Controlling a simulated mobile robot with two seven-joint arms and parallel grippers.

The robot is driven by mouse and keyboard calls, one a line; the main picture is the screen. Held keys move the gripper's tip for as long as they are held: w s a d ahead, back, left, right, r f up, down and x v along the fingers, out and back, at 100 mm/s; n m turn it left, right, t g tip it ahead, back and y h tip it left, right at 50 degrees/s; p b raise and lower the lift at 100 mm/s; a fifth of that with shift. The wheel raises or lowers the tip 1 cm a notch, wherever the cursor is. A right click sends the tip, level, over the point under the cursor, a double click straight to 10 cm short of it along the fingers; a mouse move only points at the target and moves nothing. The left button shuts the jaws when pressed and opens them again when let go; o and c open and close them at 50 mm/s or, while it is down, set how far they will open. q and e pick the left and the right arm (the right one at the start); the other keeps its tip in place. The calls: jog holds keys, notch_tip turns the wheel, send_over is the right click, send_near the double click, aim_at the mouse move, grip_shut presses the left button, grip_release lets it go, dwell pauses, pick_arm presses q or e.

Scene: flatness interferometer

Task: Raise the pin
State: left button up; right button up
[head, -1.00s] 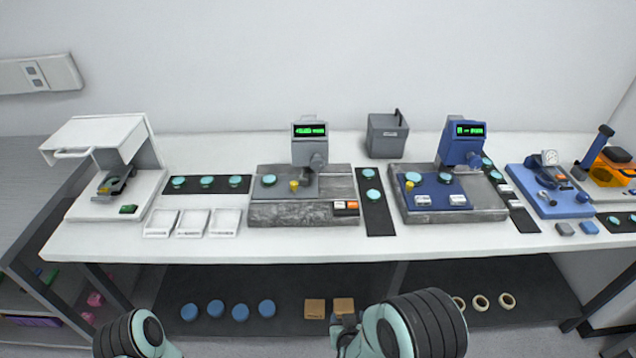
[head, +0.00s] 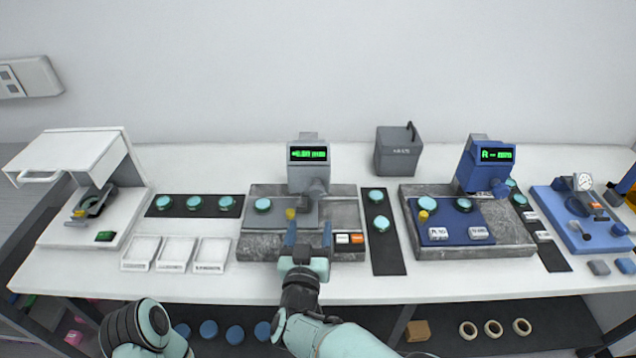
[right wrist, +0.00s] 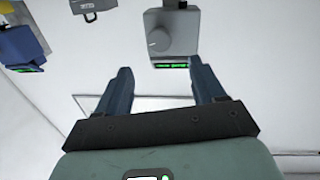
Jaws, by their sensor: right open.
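A small yellow pin or knob (head: 290,213) stands on the grey plate of the grey gauge station (head: 258,246); I cannot tell which part the task calls the pin. The grey gauge head (head: 309,165), with a green display, rises behind it and shows in the right wrist view (right wrist: 172,32). A second yellow knob (head: 424,215) is on the blue station. My right gripper (head: 308,231) is open and empty, in front of the grey station's plate. Its two blue fingers show apart in the right wrist view (right wrist: 165,80). Of my left arm only a link shows, not its gripper.
Black and orange-marked buttons (head: 350,239) sit just right of my right gripper. White trays (head: 176,254) lie to the left, and a black strip with teal discs (head: 388,258) to the right. A grey bin (head: 398,152) stands behind. The white table front is clear.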

aim_at(316, 195)
jog(key=w, duration=0.3)
jog(key=w+d+p, duration=0.1)
jog(key=w, duration=0.3)
jog(key=w+p, duration=0.1)
jog(key=w, duration=0.3)
jog(key=shift+w+d+r, duration=0.15)
jog(key=shift+d, duration=0.05)
jog(key=shift+w, duration=0.55)
pick_arm(q)
jog(key=r, duration=0.1)
jog(key=w+r, duration=0.1)
jog(key=r, duration=0.1)
jog(key=shift+w, duration=0.15)
pick_arm(e)
jog(key=c, duration=1)
jog(key=shift+c, duration=0.2)
